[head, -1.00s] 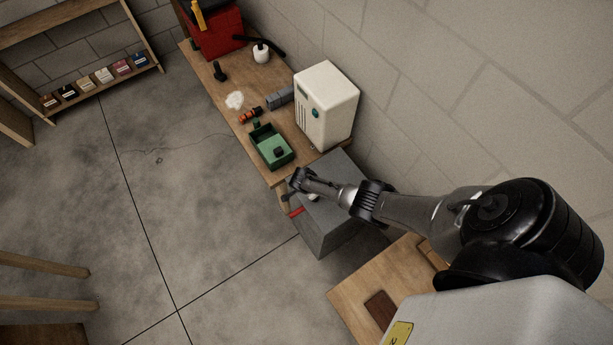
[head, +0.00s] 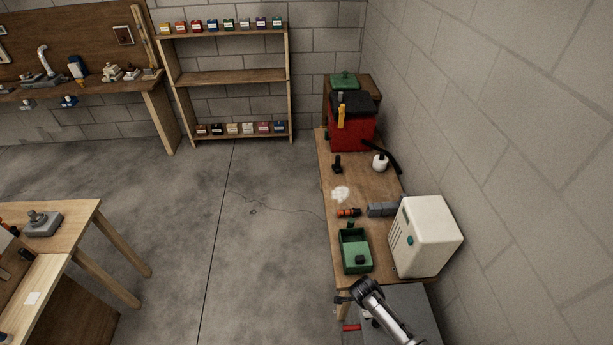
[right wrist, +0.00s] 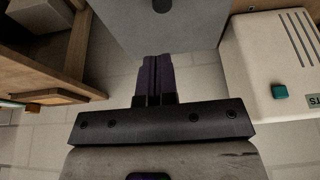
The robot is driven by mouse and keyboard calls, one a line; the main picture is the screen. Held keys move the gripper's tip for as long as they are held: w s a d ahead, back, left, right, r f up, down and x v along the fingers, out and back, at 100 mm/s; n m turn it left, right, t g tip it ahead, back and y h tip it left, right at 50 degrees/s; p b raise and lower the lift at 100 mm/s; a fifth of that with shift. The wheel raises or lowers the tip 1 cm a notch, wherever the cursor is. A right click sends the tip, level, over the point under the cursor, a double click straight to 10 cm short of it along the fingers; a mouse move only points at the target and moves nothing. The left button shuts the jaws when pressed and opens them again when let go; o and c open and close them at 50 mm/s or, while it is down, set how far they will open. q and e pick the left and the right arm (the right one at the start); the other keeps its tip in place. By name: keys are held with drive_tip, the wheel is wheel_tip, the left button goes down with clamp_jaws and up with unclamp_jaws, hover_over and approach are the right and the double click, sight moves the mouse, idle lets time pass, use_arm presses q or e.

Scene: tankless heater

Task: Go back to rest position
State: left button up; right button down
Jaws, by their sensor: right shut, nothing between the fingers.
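My right arm comes in from the bottom edge of the head view. Its gripper (head: 342,299) is by the near end of the wooden workbench (head: 328,203), in front of the white heater (head: 425,236). In the right wrist view, the two dark fingers (right wrist: 157,76) are together with nothing between them. They point toward a grey box (right wrist: 165,28), which also shows below the bench end in the head view (head: 418,305). The heater (right wrist: 275,80) stands to the right in the wrist view. My left gripper is not in view.
The bench holds a green tray (head: 355,255), a grey block (head: 383,209), a red toolbox (head: 352,132) and a white bottle (head: 380,162). A shelf (head: 230,76) stands at the back, and a table (head: 75,230) at left. The floor (head: 215,210) between is clear.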

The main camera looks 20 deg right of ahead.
drive_tip(key=w+a+r+n+t+y, duration=0.1)
drive_tip(key=w+a+r+n+t, duration=0.15)
drive_tip(key=r+n, duration=0.55)
drive_tip(key=w+a+r+n+t, duration=0.2)
drive_tip(key=w+a+r+n, duration=0.15)
drive_tip(key=r+n, duration=0.4)
drive_tip(key=w+a+r+n+t+y, duration=0.1)
drive_tip(key=w+a+r+n+t, duration=0.15)
drive_tip(key=r+n, duration=0.55)
drive_tip(key=s+a+r+y+p, duration=0.1)
drive_tip(key=s+a+r, duration=0.15)
drive_tip(key=s, duration=0.35)
drive_tip(key=s+a+r+t+p, duration=0.1)
drive_tip(key=s+a+r, duration=0.1)
drive_tip(key=s+r, duration=0.3)
drive_tip(key=s+a+r+y+p, duration=0.1)
drive_tip(key=s+a+r, duration=0.1)
drive_tip(key=s, duration=0.5)
drive_tip(key=s+f+g, duration=0.3)
drive_tip(key=s+f, duration=0.2)
drive_tip(key=s, duration=0.5)
drive_tip(key=shift+s+f+n, duration=0.15)
drive_tip(key=shift+s+n, duration=0.1)
drive_tip(key=shift+n, duration=0.1)
